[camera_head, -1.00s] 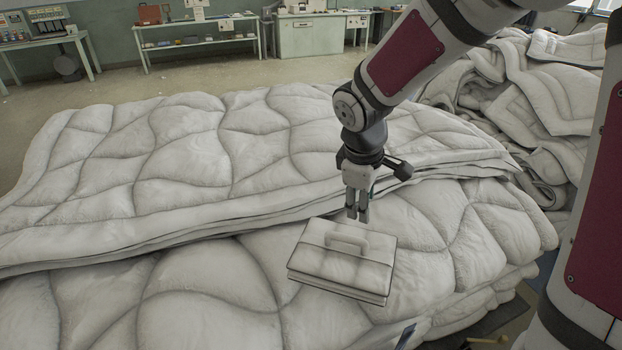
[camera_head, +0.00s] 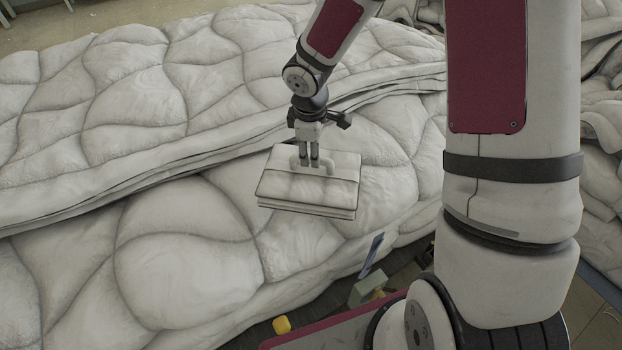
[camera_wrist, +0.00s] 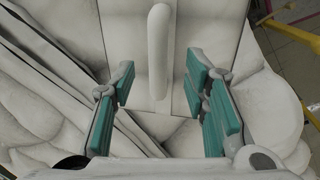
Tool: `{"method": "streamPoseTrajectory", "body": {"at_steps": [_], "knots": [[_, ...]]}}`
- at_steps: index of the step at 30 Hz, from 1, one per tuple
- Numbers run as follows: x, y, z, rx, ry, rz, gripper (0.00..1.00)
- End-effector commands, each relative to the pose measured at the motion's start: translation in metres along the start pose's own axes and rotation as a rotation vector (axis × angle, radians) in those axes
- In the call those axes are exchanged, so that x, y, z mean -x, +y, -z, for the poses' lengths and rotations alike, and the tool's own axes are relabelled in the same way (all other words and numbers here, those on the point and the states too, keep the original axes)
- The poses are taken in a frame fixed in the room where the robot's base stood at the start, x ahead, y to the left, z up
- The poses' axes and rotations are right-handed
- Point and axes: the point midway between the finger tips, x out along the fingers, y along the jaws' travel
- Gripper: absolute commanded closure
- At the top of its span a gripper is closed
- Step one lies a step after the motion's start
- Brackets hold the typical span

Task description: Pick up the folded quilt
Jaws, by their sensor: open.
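The folded quilt (camera_head: 310,190) is a small white rectangular bundle with dark edging and a raised loop handle (camera_head: 329,165) on top. It lies on the large white duvet heap, near its front edge. My gripper (camera_head: 314,165) points down at the handle from above. In the wrist view the handle (camera_wrist: 160,50) stands between the two teal-padded fingers (camera_wrist: 162,105), with a gap on each side. The gripper is open and holds nothing. The quilt's body (camera_wrist: 125,35) shows below the fingers in that view.
The white duvet heap (camera_head: 185,250) fills most of the view, with a raised layered fold (camera_head: 200,150) behind the bundle. More crumpled duvets (camera_head: 600,110) lie at the right. A grey block (camera_head: 367,289) and a yellow piece (camera_head: 282,325) show low in front of the heap.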

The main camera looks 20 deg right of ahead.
Motion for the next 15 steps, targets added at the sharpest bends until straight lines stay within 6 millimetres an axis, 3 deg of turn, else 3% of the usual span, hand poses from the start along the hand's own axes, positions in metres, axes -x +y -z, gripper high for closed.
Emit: {"method": "streamPoseTrajectory", "body": {"at_steps": [9,15], "knots": [[-0.039,0.002,0.0,0.001,-0.001,0.003,0.59],[-0.052,0.002,0.0,-0.001,0.0,0.001,0.59]]}}
